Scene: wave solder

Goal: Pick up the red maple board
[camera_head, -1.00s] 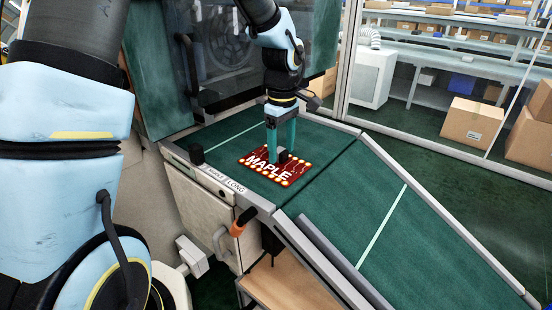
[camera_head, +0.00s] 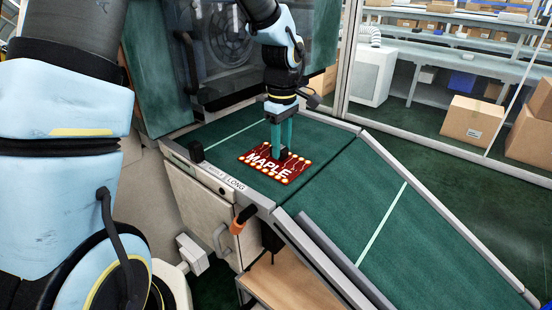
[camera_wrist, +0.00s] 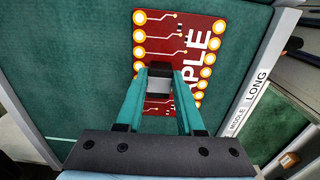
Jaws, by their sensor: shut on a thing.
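The red maple board (camera_head: 266,167) lies flat on the green bed, with white "MAPLE" lettering and gold round pads along its edges. My gripper (camera_head: 281,155) points down over the board. In the wrist view, my gripper's teal fingers (camera_wrist: 158,80) are closed on a small dark block with a grey face (camera_wrist: 159,84) on the board (camera_wrist: 150,42). The fingers and block hide part of the board and its lettering.
A label strip reading "MIDDLE / LONG" (camera_head: 226,179) runs along the bed's near edge. An orange-tipped handle (camera_head: 243,218) hangs below it. The sloping green surface (camera_head: 400,225) to the right is clear. Cardboard boxes (camera_head: 472,121) stand behind the clear panel.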

